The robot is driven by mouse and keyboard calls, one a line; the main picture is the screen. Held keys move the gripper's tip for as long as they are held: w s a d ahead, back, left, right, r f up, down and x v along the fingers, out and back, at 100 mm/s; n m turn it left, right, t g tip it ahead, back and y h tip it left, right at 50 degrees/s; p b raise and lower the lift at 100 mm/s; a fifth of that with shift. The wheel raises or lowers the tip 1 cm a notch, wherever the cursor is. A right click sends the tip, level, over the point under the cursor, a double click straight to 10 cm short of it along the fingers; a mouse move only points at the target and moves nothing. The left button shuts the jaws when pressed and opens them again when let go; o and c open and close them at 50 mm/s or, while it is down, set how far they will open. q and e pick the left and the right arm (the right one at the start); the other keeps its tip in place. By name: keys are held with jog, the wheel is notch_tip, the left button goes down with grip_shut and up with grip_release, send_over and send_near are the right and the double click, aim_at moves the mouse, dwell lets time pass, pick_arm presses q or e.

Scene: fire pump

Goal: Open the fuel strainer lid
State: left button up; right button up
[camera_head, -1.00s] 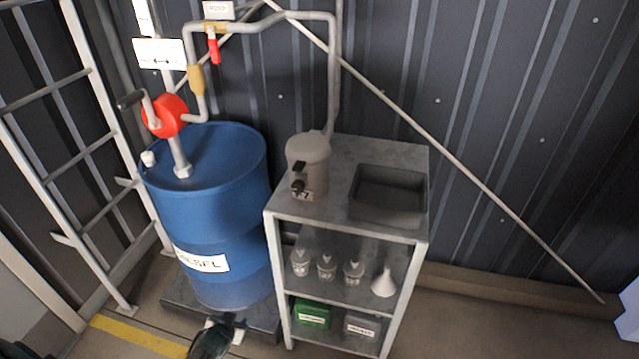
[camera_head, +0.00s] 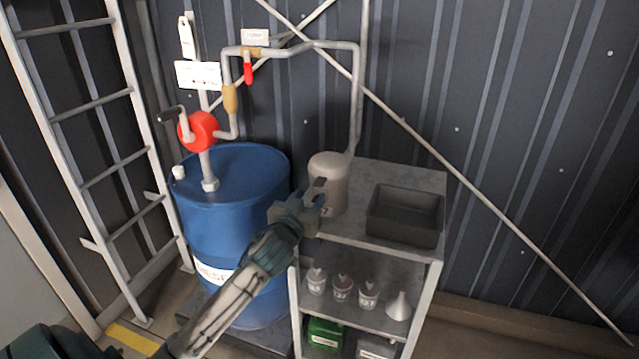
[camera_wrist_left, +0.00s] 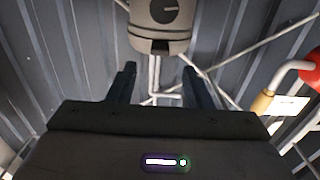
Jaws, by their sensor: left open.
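The fuel strainer is a grey-beige cylinder (camera_head: 328,172) with a rounded top, on the shelf unit's top at its left end. A pipe runs to it from behind. Its lid looks closed on top. In the left wrist view the strainer (camera_wrist_left: 160,18) is at the top centre, beyond the fingertips. My left gripper (camera_head: 312,198) is in front of the strainer's lower left side and hides part of it. Its fingers also show in the left wrist view (camera_wrist_left: 158,75), apart with nothing between them. I cannot tell whether they touch the strainer. My right gripper is not in view.
A dark tray (camera_head: 404,214) sits right of the strainer on the metal shelf (camera_head: 385,172). Small jars and a funnel (camera_head: 398,306) stand on the shelf below. A blue drum (camera_head: 240,172) with a red hand pump (camera_head: 198,131) stands to the left. A ladder (camera_head: 130,90) leans further left.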

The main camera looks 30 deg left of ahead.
aim_at(318, 185)
pick_arm(q)
jog(key=p+x, duration=0.1)
jog(key=x, duration=0.5)
jog(key=shift+w+p, duration=0.3)
jog(key=shift+w, duration=0.05)
grip_shut()
